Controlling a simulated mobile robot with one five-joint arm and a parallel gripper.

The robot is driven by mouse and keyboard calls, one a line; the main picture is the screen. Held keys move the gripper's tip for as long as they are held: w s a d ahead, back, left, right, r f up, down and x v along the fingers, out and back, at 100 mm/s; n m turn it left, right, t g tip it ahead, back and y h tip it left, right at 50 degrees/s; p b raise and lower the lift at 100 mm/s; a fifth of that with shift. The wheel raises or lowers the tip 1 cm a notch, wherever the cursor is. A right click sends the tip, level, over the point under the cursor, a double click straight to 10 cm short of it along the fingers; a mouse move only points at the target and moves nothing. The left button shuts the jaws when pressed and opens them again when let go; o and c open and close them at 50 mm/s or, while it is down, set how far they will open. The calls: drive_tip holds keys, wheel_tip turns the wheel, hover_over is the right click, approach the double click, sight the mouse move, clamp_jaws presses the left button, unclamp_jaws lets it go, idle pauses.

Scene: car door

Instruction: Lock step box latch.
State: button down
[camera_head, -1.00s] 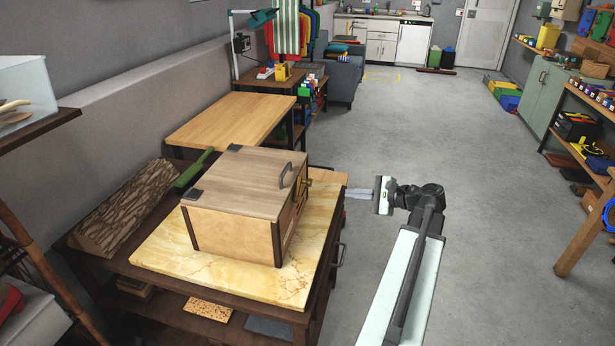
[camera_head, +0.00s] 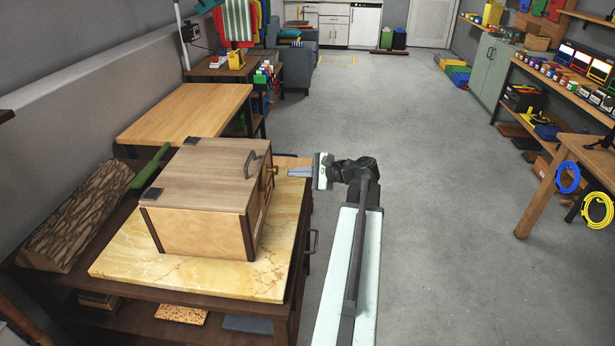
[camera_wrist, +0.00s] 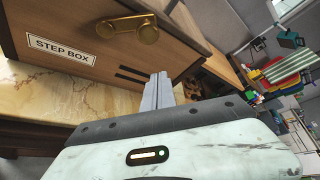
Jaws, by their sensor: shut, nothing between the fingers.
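The step box (camera_head: 205,195) is a wooden box with a dark handle on its lid. It sits shut on a marble-topped bench, and its label shows in the wrist view (camera_wrist: 62,50). The brass latch (camera_wrist: 128,28) is on the box's front face, to the right of the label in the wrist view. It also shows at the box's right side in the head view (camera_head: 270,171). My gripper (camera_head: 290,172) is shut and empty, just right of the latch. In the wrist view its fingertips (camera_wrist: 161,76) are apart from the latch, near dark slots in the box face.
The bench's marble top (camera_head: 160,270) has bare room before the box. A bark-covered log (camera_head: 75,220) and a green-handled tool (camera_head: 150,166) lie left of it. A drawer handle (camera_head: 312,243) sticks out below my gripper. The floor to the right is clear.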

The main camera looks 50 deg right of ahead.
drive_tip(key=a+r+p, duration=0.1)
drive_tip(key=w+a+r+p, duration=0.1)
drive_tip(key=a, duration=0.1)
drive_tip(key=shift+w+a, duration=0.2)
drive_tip(key=shift+d+f, duration=0.1)
drive_tip(key=shift+d, duration=0.05)
